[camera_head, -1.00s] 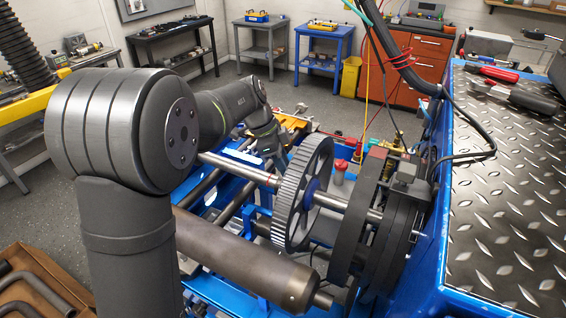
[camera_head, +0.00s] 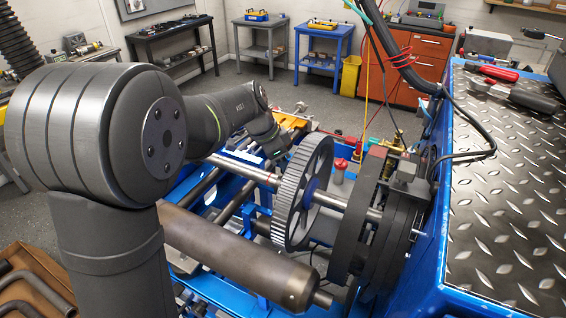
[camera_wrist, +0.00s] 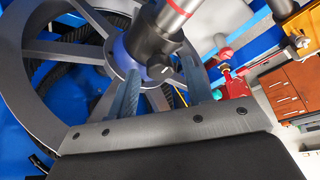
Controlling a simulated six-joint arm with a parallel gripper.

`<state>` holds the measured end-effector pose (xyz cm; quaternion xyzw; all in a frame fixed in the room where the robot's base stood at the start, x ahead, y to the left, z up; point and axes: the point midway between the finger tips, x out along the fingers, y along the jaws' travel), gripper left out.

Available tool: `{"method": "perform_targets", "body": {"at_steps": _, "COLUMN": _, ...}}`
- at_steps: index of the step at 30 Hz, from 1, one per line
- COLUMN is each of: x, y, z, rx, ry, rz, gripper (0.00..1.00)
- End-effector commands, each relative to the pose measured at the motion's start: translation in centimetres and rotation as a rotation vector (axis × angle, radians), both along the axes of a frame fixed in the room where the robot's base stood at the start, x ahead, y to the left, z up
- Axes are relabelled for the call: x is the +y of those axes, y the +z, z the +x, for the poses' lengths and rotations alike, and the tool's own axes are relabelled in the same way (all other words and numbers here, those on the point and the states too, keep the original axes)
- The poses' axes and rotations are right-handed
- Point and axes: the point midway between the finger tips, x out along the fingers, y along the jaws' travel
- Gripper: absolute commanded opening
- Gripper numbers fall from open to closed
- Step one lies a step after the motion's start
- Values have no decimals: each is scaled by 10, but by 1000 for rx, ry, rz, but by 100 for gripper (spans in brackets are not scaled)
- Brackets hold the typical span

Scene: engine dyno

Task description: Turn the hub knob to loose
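The hub knob (camera_wrist: 160,70) looks like a small dark stub on the black collar (camera_wrist: 155,40) around the shaft. It sits at the centre of the large spoked wheel (camera_wrist: 58,105) in the wrist view. My gripper (camera_wrist: 161,70) is open, with its two blue-grey fingers pointing at the hub. The knob lies between the fingertips in the picture, with visible gaps on both sides. I cannot tell whether the tips reach its depth. In the head view the toothed wheel (camera_head: 290,205) stands on the shaft (camera_head: 240,170); the knob cannot be made out, and my gripper's fingers are hidden.
A brown cylinder (camera_head: 240,255) lies in front of the wheel. Black discs (camera_head: 385,230) stand to its right, beside a blue-framed tread-plate bench (camera_head: 510,190). The shaft with a red band (camera_wrist: 180,8) passes close above my fingers. A red fitting (camera_wrist: 235,82) is at right.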

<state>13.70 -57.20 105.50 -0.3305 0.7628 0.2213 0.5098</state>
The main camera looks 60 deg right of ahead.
Motion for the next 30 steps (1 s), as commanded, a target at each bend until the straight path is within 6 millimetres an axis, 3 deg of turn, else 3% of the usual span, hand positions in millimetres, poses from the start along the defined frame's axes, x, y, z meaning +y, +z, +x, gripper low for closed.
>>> {"method": "perform_targets", "body": {"at_steps": 9, "x": 0, "y": 1, "z": 0, "rx": 0, "ry": -1, "rz": -1, "gripper": 51}}
{"method": "perform_targets", "body": {"at_steps": 14, "x": 3, "y": 15, "z": 5, "rx": -1, "ry": 1, "rz": -5, "gripper": 51}}
{"method": "perform_targets", "body": {"at_steps": 30, "x": 38, "y": 129, "z": 37, "rx": -2, "ry": 1, "rz": -4, "gripper": 51}}
